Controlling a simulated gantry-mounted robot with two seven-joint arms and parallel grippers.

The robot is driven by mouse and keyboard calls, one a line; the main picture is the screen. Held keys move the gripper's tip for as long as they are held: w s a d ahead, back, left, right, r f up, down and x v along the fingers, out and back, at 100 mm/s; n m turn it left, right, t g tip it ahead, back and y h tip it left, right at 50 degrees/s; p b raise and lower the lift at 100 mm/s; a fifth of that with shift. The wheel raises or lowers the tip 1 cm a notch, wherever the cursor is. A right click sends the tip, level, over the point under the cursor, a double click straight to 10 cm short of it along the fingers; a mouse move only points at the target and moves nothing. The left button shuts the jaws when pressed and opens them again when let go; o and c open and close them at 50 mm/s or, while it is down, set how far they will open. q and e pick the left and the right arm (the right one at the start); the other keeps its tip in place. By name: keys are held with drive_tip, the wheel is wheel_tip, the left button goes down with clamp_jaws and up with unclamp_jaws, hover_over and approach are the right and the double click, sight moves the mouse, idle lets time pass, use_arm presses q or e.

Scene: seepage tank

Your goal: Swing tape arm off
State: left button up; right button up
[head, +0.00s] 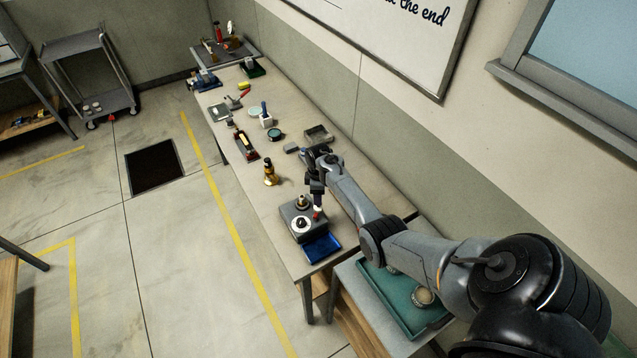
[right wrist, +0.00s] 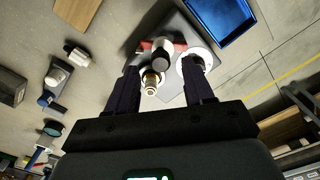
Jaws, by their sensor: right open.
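A small red part with a white-and-dark cylinder, perhaps the tape arm (right wrist: 163,52), shows above the box in the right wrist view. My left gripper is out of view.
A blue tray (head: 321,248) lies beside the box at the bench's front edge. A green tray (head: 398,308) is below my right arm. The wall borders the right side.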

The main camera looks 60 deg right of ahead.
wheel_tip(320, 180, up, 6)
drive_tip(key=shift+r, duration=0.25)
idle(0.5)
